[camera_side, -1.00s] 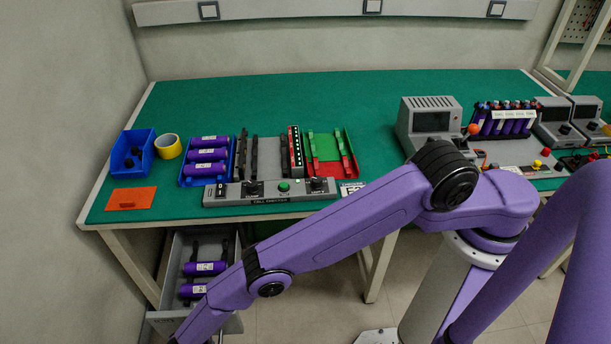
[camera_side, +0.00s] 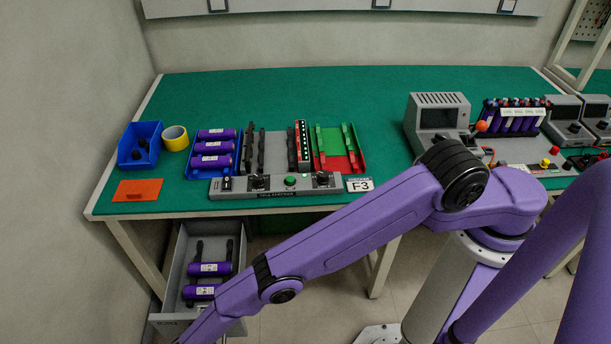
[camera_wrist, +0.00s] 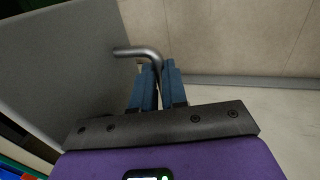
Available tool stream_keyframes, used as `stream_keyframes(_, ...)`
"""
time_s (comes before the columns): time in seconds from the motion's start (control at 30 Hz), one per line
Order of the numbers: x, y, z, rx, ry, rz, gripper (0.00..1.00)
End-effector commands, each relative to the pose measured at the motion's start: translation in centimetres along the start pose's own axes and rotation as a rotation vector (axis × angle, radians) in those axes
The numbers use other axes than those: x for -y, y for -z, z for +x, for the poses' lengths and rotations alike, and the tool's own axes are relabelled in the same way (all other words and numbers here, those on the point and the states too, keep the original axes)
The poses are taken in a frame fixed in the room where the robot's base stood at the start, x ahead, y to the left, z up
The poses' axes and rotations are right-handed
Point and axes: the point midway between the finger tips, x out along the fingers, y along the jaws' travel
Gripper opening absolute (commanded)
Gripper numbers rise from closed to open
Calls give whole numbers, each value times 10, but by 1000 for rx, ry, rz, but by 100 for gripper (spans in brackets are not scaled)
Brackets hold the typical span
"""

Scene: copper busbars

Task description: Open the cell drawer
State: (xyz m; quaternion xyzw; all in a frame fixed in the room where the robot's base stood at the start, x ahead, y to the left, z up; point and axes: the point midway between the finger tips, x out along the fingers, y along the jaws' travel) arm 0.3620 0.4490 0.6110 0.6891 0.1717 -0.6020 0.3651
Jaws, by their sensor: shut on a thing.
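The grey cell drawer (camera_side: 176,265) hangs pulled out below the bench's left end. Two purple cells (camera_side: 209,269) and dark pieces lie inside it. In the wrist view the drawer's grey front panel (camera_wrist: 65,50) fills the upper left, and its bent metal handle (camera_wrist: 133,51) runs between the blue fingers. My gripper (camera_wrist: 159,70) is shut on that handle. In the side view the gripper is out of frame below the bottom edge; my forearm hides part of the drawer's right front.
Above the drawer, the green bench (camera_side: 275,95) carries a blue bin (camera_side: 140,142), yellow tape (camera_side: 175,138), an orange plate (camera_side: 138,190) and a grey fixture (camera_side: 275,187) near the edge. A bench leg (camera_side: 136,258) stands left of the drawer. Floor shows in front.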

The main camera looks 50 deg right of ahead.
Motion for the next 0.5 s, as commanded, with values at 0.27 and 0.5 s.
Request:
stream_keyframes(0.27,1,-9,8,18,5,3,34)
stream_keyframes(0.5,1,-8,4,15,5,0,34)
